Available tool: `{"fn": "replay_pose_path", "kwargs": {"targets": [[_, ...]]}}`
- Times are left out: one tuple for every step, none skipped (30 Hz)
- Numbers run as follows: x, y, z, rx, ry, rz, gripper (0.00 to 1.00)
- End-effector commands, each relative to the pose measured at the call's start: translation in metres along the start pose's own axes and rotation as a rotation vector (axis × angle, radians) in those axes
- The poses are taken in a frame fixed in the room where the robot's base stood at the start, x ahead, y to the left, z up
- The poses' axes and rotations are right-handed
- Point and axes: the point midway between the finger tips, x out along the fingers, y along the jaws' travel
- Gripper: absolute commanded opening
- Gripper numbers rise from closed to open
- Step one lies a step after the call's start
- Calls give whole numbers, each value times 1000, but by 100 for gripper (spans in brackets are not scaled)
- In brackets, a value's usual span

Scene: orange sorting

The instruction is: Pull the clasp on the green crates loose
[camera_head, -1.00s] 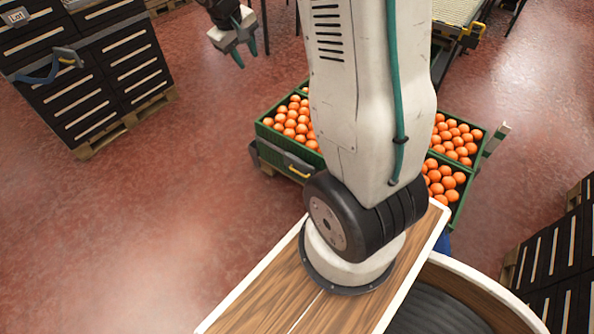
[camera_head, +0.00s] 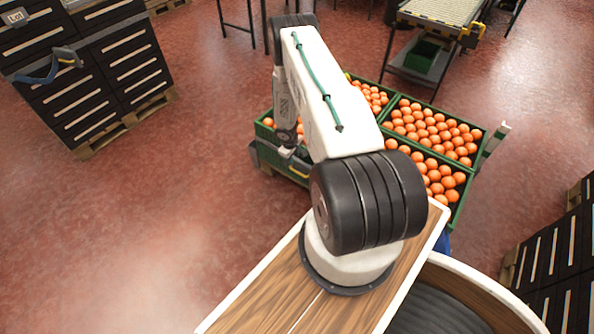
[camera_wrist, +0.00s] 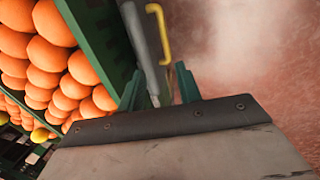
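Green crates (camera_head: 384,126) full of oranges stand together on a low cart, partly hidden behind my arm. A yellow clasp handle (camera_head: 299,173) shows low on their near left side. In the wrist view, the yellow handle (camera_wrist: 164,35) stands out beside a grey bar (camera_wrist: 143,48) along the green crate wall (camera_wrist: 98,40). My gripper (camera_wrist: 158,88) has its two teal fingers apart, near the lower end of the handle and bar. No grip on the clasp shows. In the head view my gripper is mostly hidden by my arm.
Stacked black crates (camera_head: 95,85) with a blue strap (camera_head: 40,75) stand on a pallet at the left. More black crates (camera_head: 553,255) stand at the right. A conveyor table (camera_head: 440,15) is behind. The red floor (camera_head: 170,190) left of the cart is clear.

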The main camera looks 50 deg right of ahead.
Motion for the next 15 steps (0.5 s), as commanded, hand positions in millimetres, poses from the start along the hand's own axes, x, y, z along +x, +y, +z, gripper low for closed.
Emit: {"fn": "replay_pose_path", "kwargs": {"targets": [[12,-4,6,-2,-1,-9,34],[16,-6,8,-3,0,-12,34],[21,-8,10,-4,1,-16,34],[25,-9,12,-5,2,-19,34],[28,-9,12,-5,3,-20,34],[32,-10,12,-5,3,-20,34],[36,-10,12,-5,3,-21,34],[40,-10,13,-6,2,-21,34],[46,-10,12,-5,3,-20,34],[52,-11,13,-5,2,-21,34],[57,-11,13,-5,2,-20,34],[63,-11,13,-4,2,-20,34],[68,-11,13,-5,2,-20,34],[73,-11,13,-4,1,-20,34],[79,-11,13,-5,1,-20,34]]}}
